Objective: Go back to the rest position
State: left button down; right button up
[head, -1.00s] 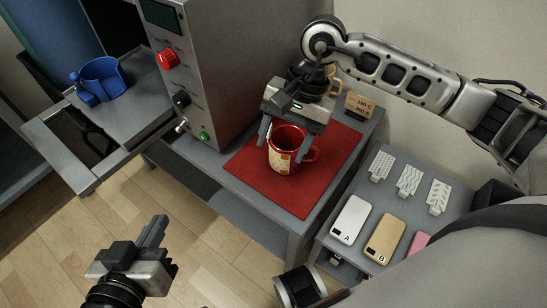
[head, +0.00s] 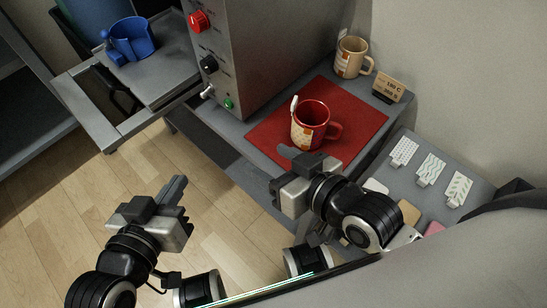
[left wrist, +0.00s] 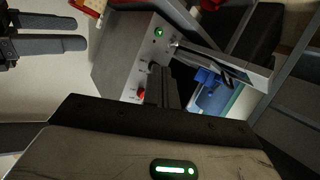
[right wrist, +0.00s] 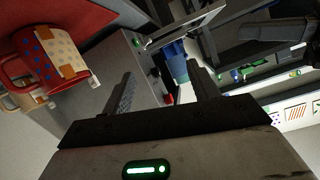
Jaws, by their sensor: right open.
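My right gripper (head: 288,170) is open and empty, in front of the red mat and apart from the red mug (head: 309,127). In the right wrist view its two fingers stand well apart with nothing between them. My left gripper (head: 173,190) is shut and empty over the floor at the lower left; its fingers lie together in the left wrist view (left wrist: 164,87). The red mug, with a patterned patch on its side, stands upright on the red mat (head: 362,118). It also shows at the left of the right wrist view (right wrist: 50,62).
The grey press (head: 258,50) stands left of the mat. A tan mug (head: 349,58) and a small sign (head: 388,88) are behind the mat. A side table holds patterned strips (head: 430,168) and partly hidden phone cases.

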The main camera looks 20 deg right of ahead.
pick_arm(q)
jog(key=shift+r, duration=0.1)
jog(key=s+a+r+y+p, duration=0.1)
jog(key=a+r+p, duration=0.1)
jog(key=r+p, duration=0.4)
jog(key=s+a+r+g+y+p, duration=0.1)
jog(key=a+r+p, duration=0.2)
jog(key=p, duration=1.4)
notch_tip(320, 180, up, 4)
jog(key=shift+f+n+y, duration=0.25)
jog(key=shift+n+y, duration=0.15)
pick_arm(e)
jog(key=s+d+r+h, duration=0.1)
jog(key=d+r, duration=0.1)
jog(key=r, duration=0.4)
jog(key=s+d+r+m+g+h, duration=0.1)
jog(key=d+r+h, duration=0.1)
jog(key=r, duration=0.4)
jog(key=shift+d+r+g, duration=0.3)
jog(key=shift+d, duration=0.3)
pick_arm(q)
jog(key=shift+a+g, duration=0.1)
jog(key=shift+g, duration=0.2)
